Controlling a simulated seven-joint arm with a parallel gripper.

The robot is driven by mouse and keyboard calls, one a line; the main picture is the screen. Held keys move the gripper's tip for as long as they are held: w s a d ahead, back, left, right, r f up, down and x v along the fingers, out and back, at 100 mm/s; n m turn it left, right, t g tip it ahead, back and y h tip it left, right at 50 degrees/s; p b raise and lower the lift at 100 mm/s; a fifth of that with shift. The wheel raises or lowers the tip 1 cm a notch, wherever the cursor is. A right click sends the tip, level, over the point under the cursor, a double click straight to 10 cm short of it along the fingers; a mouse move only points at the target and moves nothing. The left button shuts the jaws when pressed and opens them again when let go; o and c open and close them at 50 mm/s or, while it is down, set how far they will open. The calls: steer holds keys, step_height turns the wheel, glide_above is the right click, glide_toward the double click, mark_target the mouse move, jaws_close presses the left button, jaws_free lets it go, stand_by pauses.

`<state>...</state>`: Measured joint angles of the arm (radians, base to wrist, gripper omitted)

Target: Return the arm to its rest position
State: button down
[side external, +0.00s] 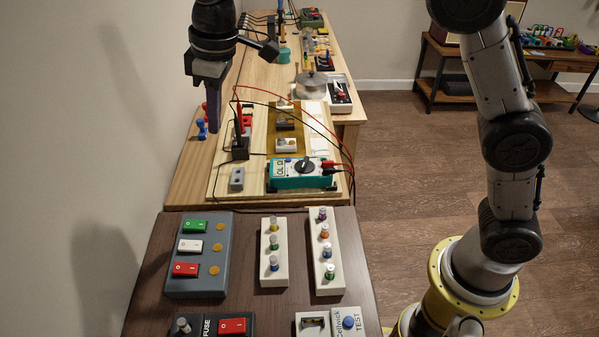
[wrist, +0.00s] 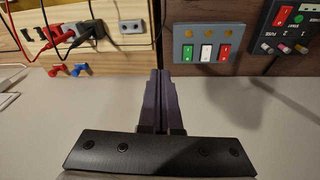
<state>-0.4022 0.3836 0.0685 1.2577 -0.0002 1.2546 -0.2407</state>
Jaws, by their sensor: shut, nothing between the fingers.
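My gripper (side external: 213,108) hangs at the upper left in the side external view, pointing down beside the wall-side edge of the tables. Its dark purple fingers are together with nothing between them. In the wrist view the shut fingers (wrist: 163,82) point towards the gap between the light wooden bench and the dark table, over a pale plain surface. In the side external view the fingers are above the tables' left side, next to the blue and red small items (side external: 202,128). Nothing hangs from the gripper.
A teal multimeter (side external: 300,173) with red and black leads lies on a light board. A grey switch panel (side external: 199,254) and two pale knob strips (side external: 273,252) lie on the dark table (side external: 155,262). A fuse box (wrist: 290,32) shows in the wrist view.

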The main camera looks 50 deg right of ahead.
steer(key=s+d+r+m+t, duration=0.2)
steer(key=s+d+r, duration=0.2)
steer(key=s+d, duration=0.4)
steer(key=s+d+r+m+t, duration=0.1)
steer(key=s+d+r+m, duration=0.1)
steer(key=s+d+r, duration=0.45)
steer(key=s+d+f+m, duration=0.1)
steer(key=s+d+f, duration=0.1)
steer(key=s+f, duration=0.4)
steer(key=s+d+f+m, duration=0.2)
steer(key=s+d+f, duration=0.1)
steer(key=s+f, duration=0.4)
steer(key=s, duration=0.2)
steer(key=shift+s+d+t+h, duration=0.15)
steer(key=shift+s+t+h, duration=0.2)
steer(key=shift+t+h, duration=0.05)
